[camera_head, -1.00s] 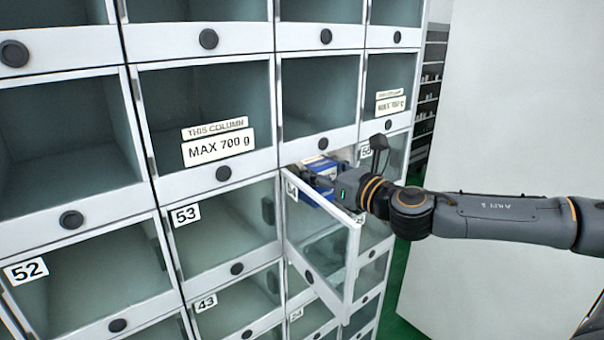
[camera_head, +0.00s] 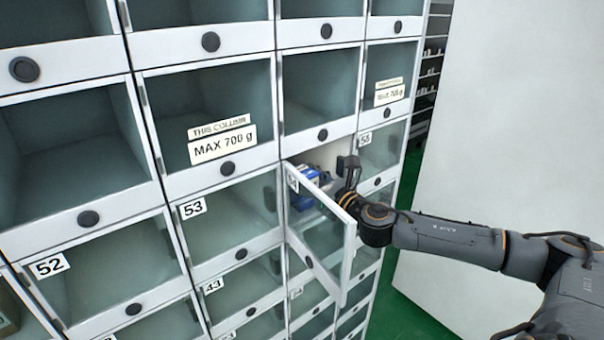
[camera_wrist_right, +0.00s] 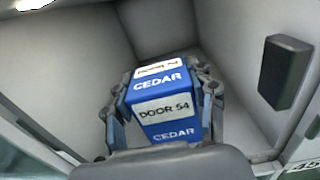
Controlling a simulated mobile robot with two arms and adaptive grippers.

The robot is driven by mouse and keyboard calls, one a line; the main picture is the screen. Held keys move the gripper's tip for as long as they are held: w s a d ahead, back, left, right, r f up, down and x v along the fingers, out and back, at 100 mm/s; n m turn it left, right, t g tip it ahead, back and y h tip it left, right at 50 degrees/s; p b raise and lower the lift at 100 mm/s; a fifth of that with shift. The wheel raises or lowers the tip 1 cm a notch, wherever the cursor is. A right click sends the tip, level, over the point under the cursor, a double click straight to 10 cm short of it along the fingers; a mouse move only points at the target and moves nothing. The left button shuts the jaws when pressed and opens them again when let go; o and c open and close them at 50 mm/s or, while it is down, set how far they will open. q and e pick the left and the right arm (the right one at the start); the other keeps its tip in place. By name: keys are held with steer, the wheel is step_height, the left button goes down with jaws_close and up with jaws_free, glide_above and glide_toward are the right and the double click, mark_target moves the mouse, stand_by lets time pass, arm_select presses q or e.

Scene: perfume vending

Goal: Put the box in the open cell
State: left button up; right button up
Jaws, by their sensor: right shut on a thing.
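The blue and white box (camera_wrist_right: 162,92), marked "CEDAR" and "DOOR 54", is between the fingers of my right gripper (camera_wrist_right: 164,98) in the right wrist view. The gripper is shut on it, with a finger on each side. Pale cell walls surround the box on several sides. In the head view the blue box (camera_head: 307,178) shows inside the open cell (camera_head: 326,158), partly behind the cell's clear door (camera_head: 318,232), which is swung outward. My right arm reaches in from the right past the door's edge. Whether the box touches the cell floor cannot be told. My left gripper is out of view.
Closed clear-door cells surround the open one, including door 53 (camera_head: 228,220) on the left and door 55 (camera_head: 382,150) on the right. A dark block (camera_wrist_right: 284,72) is on the cell's right side in the wrist view. A pale panel (camera_head: 510,120) stands at right.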

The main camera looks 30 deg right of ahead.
steer(key=shift+w, duration=0.15)
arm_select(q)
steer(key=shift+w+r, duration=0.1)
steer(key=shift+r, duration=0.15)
arm_select(e)
steer(key=shift+f, duration=0.2)
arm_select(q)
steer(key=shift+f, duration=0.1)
arm_select(e)
steer(key=o, duration=1.3)
steer(key=shift+c, duration=0.2)
